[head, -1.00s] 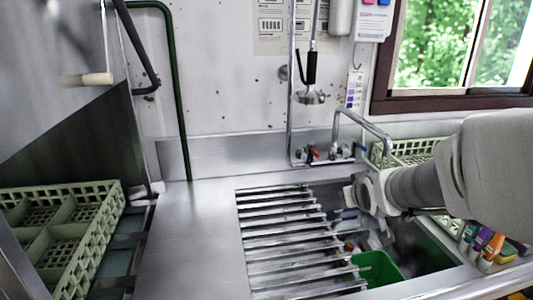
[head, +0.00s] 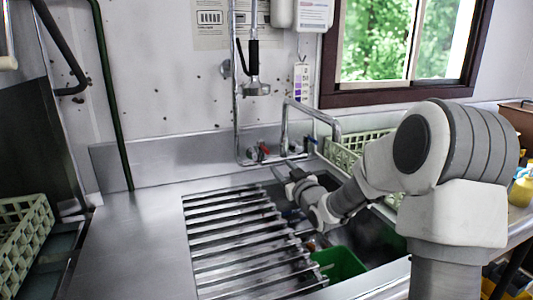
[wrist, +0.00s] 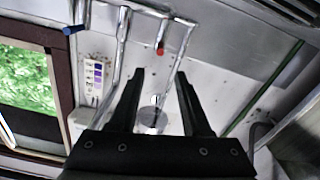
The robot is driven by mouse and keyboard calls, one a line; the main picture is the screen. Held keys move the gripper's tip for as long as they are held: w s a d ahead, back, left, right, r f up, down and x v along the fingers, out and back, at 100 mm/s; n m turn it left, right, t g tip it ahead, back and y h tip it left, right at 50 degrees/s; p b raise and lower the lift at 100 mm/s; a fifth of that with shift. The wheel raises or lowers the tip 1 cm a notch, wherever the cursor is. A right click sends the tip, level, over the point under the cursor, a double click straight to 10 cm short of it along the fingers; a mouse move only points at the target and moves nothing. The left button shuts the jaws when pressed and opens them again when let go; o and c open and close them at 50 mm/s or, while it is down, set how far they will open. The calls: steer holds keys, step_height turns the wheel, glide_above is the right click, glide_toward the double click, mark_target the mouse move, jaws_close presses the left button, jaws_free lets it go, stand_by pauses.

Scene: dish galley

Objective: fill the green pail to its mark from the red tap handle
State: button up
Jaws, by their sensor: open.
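The red tap handle (head: 265,149) is on the wall pipework behind the sink. It also shows in the wrist view (wrist: 160,51), just beyond and between the fingertips. My gripper (wrist: 160,74) is open, with nothing between its black fingers. In the head view my gripper (head: 284,174) is low over the back of the sink, pointing toward the taps, and small. The green pail (head: 338,263) stands in the sink near its front, below my arm. Its mark and its inside level cannot be made out.
A slatted metal rack (head: 240,240) covers the left of the sink. The bent spout (head: 312,108) rises right of the red handle. A spray head (head: 254,87) hangs above. A pale green crate (head: 345,150) stands behind my arm. The left counter (head: 135,235) is clear.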

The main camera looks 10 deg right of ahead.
mark_target(266, 149)
steer(key=w+a, duration=0.1)
steer(key=w, duration=0.8)
steer(key=w+a, duration=0.1)
steer(key=w, duration=0.3)
steer(key=shift+w+a+b, duration=0.3)
steer(key=shift+a+b, duration=0.05)
steer(key=shift+b, duration=0.05)
steer(key=shift+c, duration=0.3)
jaws_close()
stand_by(0.6)
